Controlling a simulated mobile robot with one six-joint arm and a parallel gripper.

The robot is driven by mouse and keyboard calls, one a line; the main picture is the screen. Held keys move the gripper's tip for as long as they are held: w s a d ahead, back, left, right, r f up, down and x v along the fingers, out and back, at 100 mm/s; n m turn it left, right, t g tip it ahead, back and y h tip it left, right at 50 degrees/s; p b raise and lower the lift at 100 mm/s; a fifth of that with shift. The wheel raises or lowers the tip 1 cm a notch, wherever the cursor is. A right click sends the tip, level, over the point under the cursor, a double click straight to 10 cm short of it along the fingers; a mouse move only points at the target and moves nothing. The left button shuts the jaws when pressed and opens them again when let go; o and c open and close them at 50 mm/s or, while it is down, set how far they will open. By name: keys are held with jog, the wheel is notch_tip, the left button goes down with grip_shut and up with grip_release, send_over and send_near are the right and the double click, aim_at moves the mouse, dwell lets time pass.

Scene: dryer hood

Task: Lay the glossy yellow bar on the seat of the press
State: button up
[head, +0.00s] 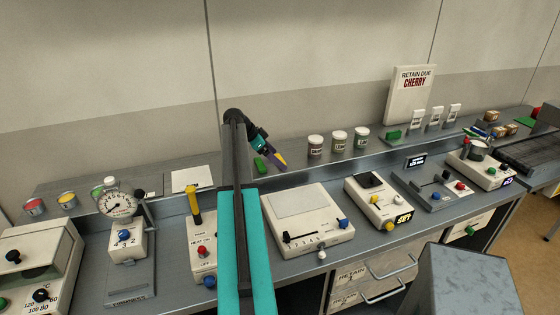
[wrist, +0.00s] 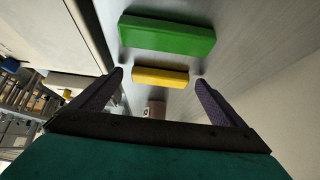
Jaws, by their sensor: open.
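A yellow bar (wrist: 160,77) lies on the grey surface in the wrist view, between the tips of my gripper (wrist: 160,80). The two purple fingers are open, one toward each end of the bar, and neither visibly grips it. A longer green bar (wrist: 167,36) lies parallel just beyond it. In the head view my gripper (head: 277,160) is low over the back shelf, right of the green bar (head: 259,165); the yellow bar is mostly hidden by the fingers there. I cannot tell for sure which bench machine is the press.
A gauge stand (head: 120,205), a heater box (head: 202,255) with a yellow handle, a white slider box (head: 306,220) and a box with a black pad (head: 375,203) stand along the bench. Lidded jars (head: 339,141) stand right of my gripper. A sign (head: 410,95) reads RETAIN DUE CHERRY.

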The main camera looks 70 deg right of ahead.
jog(key=shift+c, duration=0.2)
jog(key=c, duration=1.2)
jog(key=shift+r, duration=0.15)
jog(key=shift+r+b, duration=1.1)
jog(key=shift+r, duration=0.45)
jog(key=s+a+b, duration=0.2)
jog(key=s+a, duration=0.1)
jog(key=a, duration=0.4)
jog(key=s+a+r+b, duration=0.1)
jog(key=s+a+b, duration=0.1)
jog(key=a, duration=0.5)
jog(key=shift+s+a+r+b, duration=0.3)
jog(key=shift+s+a+b, duration=0.1)
jog(key=shift+s, duration=0.25)
